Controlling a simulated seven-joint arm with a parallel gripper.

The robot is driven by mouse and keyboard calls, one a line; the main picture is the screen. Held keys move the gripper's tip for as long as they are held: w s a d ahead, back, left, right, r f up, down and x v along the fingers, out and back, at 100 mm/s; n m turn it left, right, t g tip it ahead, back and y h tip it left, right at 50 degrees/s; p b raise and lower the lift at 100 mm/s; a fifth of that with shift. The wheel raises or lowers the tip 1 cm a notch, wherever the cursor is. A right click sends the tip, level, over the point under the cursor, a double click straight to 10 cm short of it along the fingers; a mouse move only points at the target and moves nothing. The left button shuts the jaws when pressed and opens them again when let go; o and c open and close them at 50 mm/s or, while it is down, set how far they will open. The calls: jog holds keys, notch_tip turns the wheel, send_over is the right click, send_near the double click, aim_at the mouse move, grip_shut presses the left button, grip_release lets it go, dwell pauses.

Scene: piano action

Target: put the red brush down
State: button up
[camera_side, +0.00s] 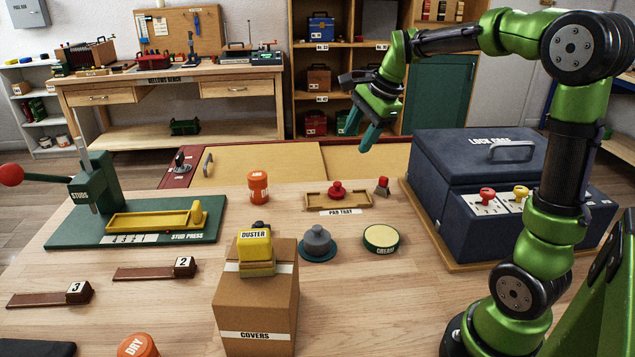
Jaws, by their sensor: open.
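A small piece with a red top (383,182) and a darker base stands upright on the table, just right of the pad tray; it looks like the red brush, but it is too small to be sure. The wooden pad tray (374,200) holds a red knobbed piece (337,188). My gripper (360,131) is open, with its teal fingers pointing down and apart. It appears above and slightly left of the small red-topped piece in the picture, with nothing between the fingers.
The dark blue lock case (450,150) stands close on the right. A round cream tin (381,238), a grey knobbed piece (317,240) and an orange jar (258,187) stand nearby. A yellow duster (256,254) sits on the covers box (256,315).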

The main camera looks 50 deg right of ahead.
jog(key=s+a+f+n+t+y, duration=0.1)
jog(key=s+a+n+t, duration=0.1)
jog(key=s+a+n, duration=1.3)
jog(key=shift+a+n+t, duration=0.3)
jog(key=shift+a+n, duration=0.85)
jog(key=shift+n, duration=0.05)
jog(key=shift+o, duration=0.4)
